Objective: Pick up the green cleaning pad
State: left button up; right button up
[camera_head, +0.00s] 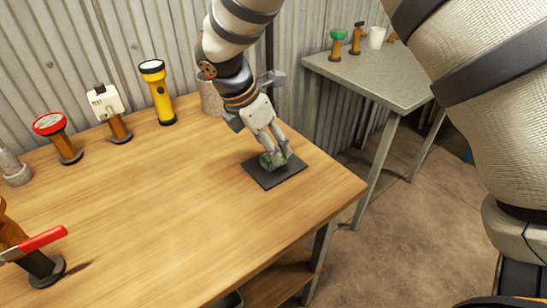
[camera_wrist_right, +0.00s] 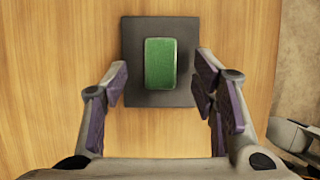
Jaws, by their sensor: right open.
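The green cleaning pad (camera_wrist_right: 160,63) lies on a dark square mat (camera_wrist_right: 133,33) in the right wrist view. In the head view the pad (camera_head: 266,161) is partly hidden by the fingers, and the mat (camera_head: 272,181) lies near the right end of the wooden table. My right gripper (camera_head: 274,158) is over the pad from above. In the right wrist view the right gripper (camera_wrist_right: 160,87) is open, one finger on each side of the pad with gaps, gripping nothing. My left gripper is not in view.
On the wooden table (camera_head: 160,210) stand a yellow flashlight (camera_head: 158,93), a white device (camera_head: 106,104) on a stand, a red-topped item (camera_head: 57,137) and a red-handled tool (camera_head: 40,240) at front left. A grey table (camera_head: 375,72) with small items stands behind right. The table's middle is clear.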

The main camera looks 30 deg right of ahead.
jog(key=x, duration=0.3)
jog(key=shift+a+f, duration=0.15)
jog(key=shift+f, duration=0.05)
jog(key=shift+r, duration=0.1)
jog(key=c, duration=1)
jog(key=shift+c, duration=0.2)
notch_tip(320, 180, up, 4)
jog(key=shift+f, duration=0.2)
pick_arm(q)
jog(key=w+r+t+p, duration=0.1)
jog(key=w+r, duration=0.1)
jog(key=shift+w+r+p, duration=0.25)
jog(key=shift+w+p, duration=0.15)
pick_arm(e)
jog(key=s+a+r, duration=0.6)
jog(key=s+r, duration=0.3)
jog(key=s, duration=0.3)
jog(key=shift+s+r, duration=0.35)
